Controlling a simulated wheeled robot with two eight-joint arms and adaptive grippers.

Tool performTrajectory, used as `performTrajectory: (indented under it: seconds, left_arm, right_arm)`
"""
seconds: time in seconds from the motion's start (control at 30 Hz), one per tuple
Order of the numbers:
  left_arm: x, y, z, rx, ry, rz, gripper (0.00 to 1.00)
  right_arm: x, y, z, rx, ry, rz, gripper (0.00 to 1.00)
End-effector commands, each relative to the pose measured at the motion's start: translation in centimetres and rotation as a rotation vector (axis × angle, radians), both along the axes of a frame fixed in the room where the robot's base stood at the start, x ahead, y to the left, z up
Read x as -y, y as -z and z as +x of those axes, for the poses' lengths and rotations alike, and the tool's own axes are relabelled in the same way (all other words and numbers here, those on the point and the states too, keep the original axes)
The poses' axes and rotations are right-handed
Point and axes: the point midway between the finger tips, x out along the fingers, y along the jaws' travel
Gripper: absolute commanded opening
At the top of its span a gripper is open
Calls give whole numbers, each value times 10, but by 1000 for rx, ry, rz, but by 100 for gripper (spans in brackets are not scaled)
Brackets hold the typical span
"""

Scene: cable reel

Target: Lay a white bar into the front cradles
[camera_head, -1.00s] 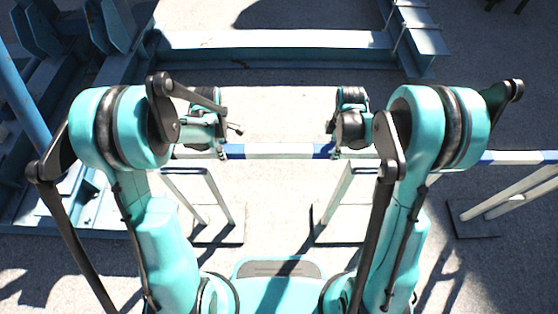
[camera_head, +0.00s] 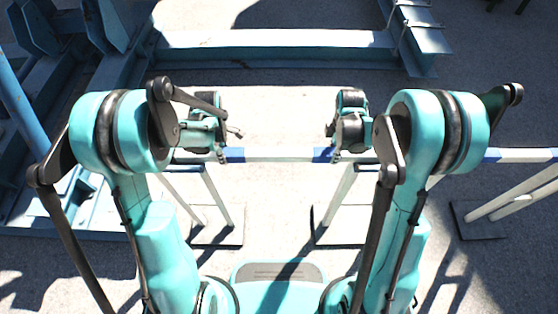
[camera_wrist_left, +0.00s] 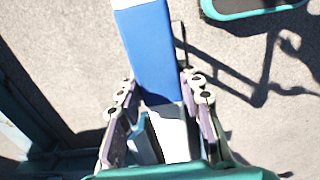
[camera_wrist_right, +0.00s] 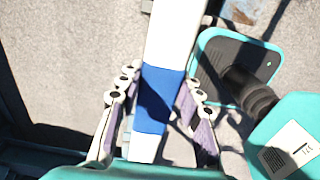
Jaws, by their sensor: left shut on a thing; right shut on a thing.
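A long white bar (camera_head: 280,155) with blue bands runs across the head view in front of me, roughly level. My left gripper (camera_head: 220,150) is shut on it near a blue band. The left wrist view shows the bar (camera_wrist_left: 155,55) between the left fingers (camera_wrist_left: 158,98). My right gripper (camera_head: 335,150) is shut on the bar by another blue band. The right wrist view shows the bar (camera_wrist_right: 178,35) between the right fingers (camera_wrist_right: 158,92). The bar's right part extends beyond my right arm; its left end is hidden by my left arm. I cannot clearly identify the front cradles.
A blue steel frame has a crossbeam (camera_head: 275,40) beyond the bar, upright plates (camera_head: 115,25) at back left and a beam (camera_head: 425,45) at back right. Pale trestle stands with foot plates (camera_head: 217,237) (camera_head: 475,222) stand below the bar. Open ground lies between bar and crossbeam.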

Motion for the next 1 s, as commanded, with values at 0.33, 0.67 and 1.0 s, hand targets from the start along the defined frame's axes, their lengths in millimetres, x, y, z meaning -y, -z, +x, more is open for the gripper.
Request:
performTrajectory:
  seconds: [0.33, 0.67, 1.0]
  left_arm:
    - [0, 4, 0, 0, 0, 0, 56]
    - [0, -17, 0, 0, 0, 0, 56]
    - [0, -89, 0, 0, 0, 0, 56]
  right_arm:
    - [0, 4, 0, 0, 0, 0, 56]
    - [0, 4, 0, 0, 0, 0, 56]
    - [0, 4, 0, 0, 0, 0, 56]
